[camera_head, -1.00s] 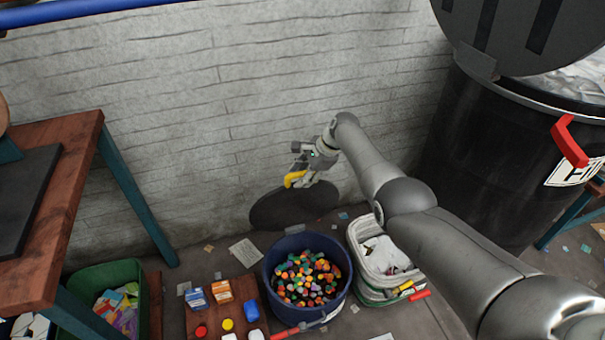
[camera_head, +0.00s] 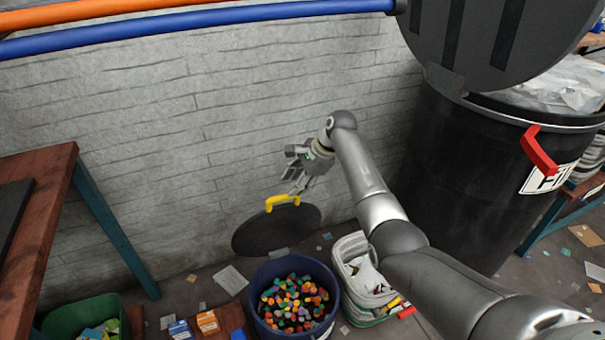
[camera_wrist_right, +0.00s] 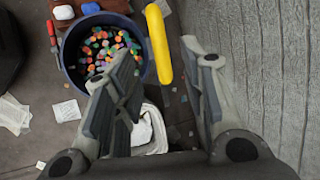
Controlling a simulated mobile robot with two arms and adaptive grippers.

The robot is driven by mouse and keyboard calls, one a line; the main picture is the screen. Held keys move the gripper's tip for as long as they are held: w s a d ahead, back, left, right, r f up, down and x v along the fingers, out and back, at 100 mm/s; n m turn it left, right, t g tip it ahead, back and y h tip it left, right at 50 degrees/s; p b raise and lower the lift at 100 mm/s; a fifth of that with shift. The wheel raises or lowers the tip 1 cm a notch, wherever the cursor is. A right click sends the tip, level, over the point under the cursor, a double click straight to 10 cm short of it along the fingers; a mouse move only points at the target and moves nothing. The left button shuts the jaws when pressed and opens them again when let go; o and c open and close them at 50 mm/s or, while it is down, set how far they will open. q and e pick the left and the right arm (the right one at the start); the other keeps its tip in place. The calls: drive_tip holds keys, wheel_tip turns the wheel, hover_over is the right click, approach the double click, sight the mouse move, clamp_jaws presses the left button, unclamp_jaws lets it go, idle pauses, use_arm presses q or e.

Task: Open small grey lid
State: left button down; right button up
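The small dark grey round lid (camera_head: 265,232) with a yellow handle (camera_head: 283,201) stands tilted back behind the blue bucket (camera_head: 262,318), toward the wall. The bucket's mouth is open and shows many coloured pieces (camera_head: 292,300). My right gripper (camera_head: 298,180) is just above the handle in the head view. In the right wrist view its two fingers (camera_wrist_right: 165,75) are spread apart. The yellow handle (camera_wrist_right: 158,45) shows beyond the gap there, and nothing is clamped. My left gripper is not in view.
A large black bin (camera_head: 455,170) with a raised lid (camera_head: 485,40) stands right of my arm. A white container (camera_head: 350,252) sits beside the bucket. A wooden table (camera_head: 45,225) and green bin (camera_head: 75,315) are at left. The brick wall (camera_head: 180,130) is close behind.

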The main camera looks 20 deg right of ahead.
drive_tip(key=shift+v, duration=1.8)
